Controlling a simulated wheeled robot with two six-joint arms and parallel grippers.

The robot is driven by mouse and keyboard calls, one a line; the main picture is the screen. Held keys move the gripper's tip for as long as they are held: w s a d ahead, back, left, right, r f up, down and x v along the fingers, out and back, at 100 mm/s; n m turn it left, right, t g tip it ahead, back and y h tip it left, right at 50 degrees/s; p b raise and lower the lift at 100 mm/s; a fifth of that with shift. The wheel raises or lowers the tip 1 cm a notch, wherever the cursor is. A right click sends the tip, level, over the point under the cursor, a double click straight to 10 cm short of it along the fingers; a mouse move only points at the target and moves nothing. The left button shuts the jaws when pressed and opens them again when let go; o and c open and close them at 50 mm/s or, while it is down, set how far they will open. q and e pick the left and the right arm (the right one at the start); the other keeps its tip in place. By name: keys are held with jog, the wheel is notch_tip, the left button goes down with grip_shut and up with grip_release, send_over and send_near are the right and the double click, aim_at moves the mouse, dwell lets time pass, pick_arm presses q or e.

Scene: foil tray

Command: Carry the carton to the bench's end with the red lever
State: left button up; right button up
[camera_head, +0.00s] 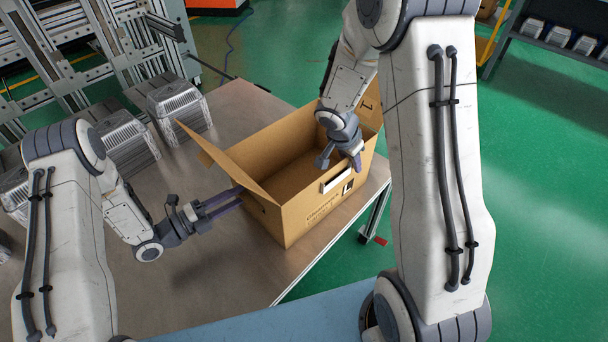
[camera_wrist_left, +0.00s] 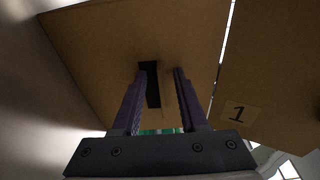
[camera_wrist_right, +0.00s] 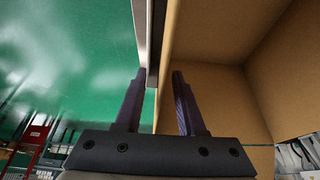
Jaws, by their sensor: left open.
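The open brown carton (camera_head: 300,213) stands upright on the metal bench (camera_head: 225,262), near its right end, with flaps spread. A red lever (camera_head: 376,240) shows below the bench's right edge. My left gripper (camera_head: 238,198) is open at the carton's left side; in the left wrist view its fingers (camera_wrist_left: 160,72) point at a dark slot in the cardboard. I cannot tell whether they touch it. My right gripper (camera_head: 356,162) is at the carton's right wall. In the right wrist view its fingers (camera_wrist_right: 158,72) are apart, with the wall's edge between them.
Green floor (camera_head: 540,180) lies clear to the right, with a shelf of trays (camera_head: 558,37) at the back right.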

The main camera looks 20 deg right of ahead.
pick_arm(q)
grip_shut()
pick_arm(e)
grip_shut()
dwell(1.1)
